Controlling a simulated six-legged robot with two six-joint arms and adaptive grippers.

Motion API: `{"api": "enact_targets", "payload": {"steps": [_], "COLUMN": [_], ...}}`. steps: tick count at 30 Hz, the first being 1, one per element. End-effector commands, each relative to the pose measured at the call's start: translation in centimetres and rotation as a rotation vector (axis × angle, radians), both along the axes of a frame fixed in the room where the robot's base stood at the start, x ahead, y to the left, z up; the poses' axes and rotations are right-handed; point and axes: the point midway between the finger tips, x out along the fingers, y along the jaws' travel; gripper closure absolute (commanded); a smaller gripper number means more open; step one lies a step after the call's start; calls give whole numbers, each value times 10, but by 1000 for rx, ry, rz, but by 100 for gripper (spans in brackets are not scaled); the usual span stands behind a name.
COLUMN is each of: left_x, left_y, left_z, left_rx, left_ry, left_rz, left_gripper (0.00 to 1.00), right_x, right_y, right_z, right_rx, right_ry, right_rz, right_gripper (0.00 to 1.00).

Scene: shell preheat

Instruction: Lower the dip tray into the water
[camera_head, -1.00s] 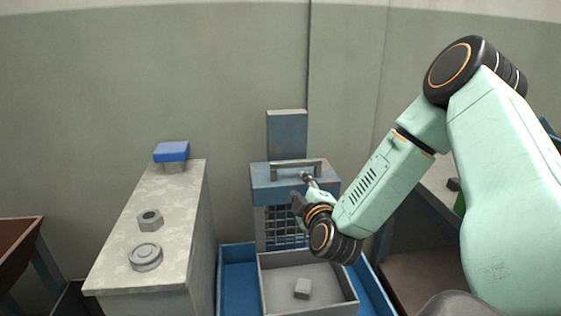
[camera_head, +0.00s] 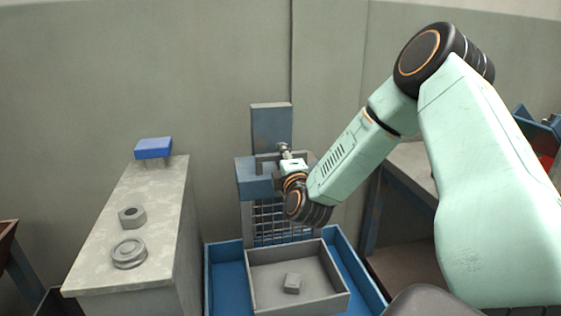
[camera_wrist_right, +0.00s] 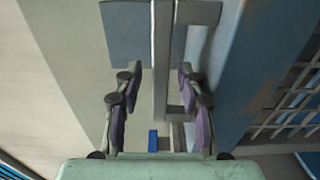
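A grey, shallow dip tray (camera_head: 335,292) holds a small grey block (camera_head: 292,283). It sits within a blue open tank (camera_head: 222,275); I cannot make out a water surface. Behind it stands a blue box (camera_head: 252,182) above a wire grid (camera_head: 268,222), with a grey bar handle (camera_head: 265,158) on top. My right gripper (camera_head: 286,153) is at that handle. In the right wrist view its fingers (camera_wrist_right: 160,75) stand open on both sides of the grey handle bar (camera_wrist_right: 161,45), with gaps showing. My left gripper is out of view.
A pale bench (camera_head: 150,215) at left carries a blue-topped block (camera_head: 154,148), a hex nut (camera_head: 132,217) and a round flanged part (camera_head: 129,252). A blue upright plate (camera_head: 271,125) rises behind the box. Another table (camera_head: 410,165) stands at right.

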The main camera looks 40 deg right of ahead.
Motion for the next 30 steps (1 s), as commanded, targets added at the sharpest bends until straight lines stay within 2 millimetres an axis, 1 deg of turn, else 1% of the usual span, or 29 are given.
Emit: {"api": "enact_targets", "payload": {"steps": [1,4,13,27,30], "left_x": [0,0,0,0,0], "left_y": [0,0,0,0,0], "left_z": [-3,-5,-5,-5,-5], "left_rx": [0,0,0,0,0], "left_ry": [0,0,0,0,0], "left_rz": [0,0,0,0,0], "left_gripper": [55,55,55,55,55], "right_x": [5,11,13,13,13], "right_y": [-2,-4,-5,-5,-5], "right_z": [-1,0,0,0,0], "right_rx": [-2,-1,0,0,0], "right_ry": [0,0,1,1,1], "right_rz": [0,1,1,2,3], "right_gripper": [60,60,60,100,100]}}
